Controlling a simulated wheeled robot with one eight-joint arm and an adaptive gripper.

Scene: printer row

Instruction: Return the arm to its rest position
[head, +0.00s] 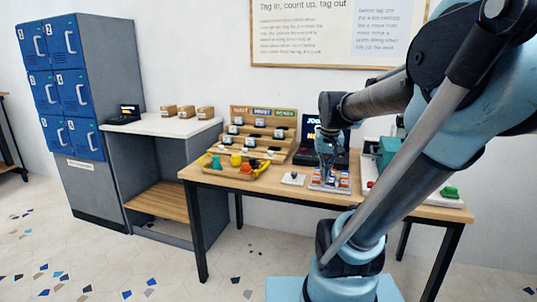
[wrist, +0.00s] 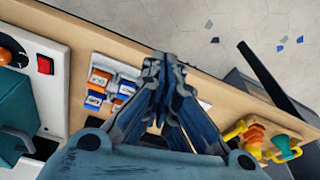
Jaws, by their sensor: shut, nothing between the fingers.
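My light-blue arm (head: 470,110) rises from its base and reaches out over the wooden table in the head view. My gripper (head: 327,178) points down just above or beside a rack of small blue, white and orange blocks (head: 343,181). I cannot tell whether it touches the rack. In the wrist view my gripper (wrist: 165,62) is shut with its fingers together and nothing held. The rack of blocks (wrist: 108,88) shows left of the fingers there, partly hidden behind them.
The wooden table (head: 222,182) bears a tray of coloured parts (head: 238,170), a stepped wooden stand (head: 262,125), a dark screen (head: 338,157) and a machine with a green button (head: 450,192). Blue lockers (head: 72,90) and a white-topped bench (head: 165,126) stand left. Floor before the table is clear.

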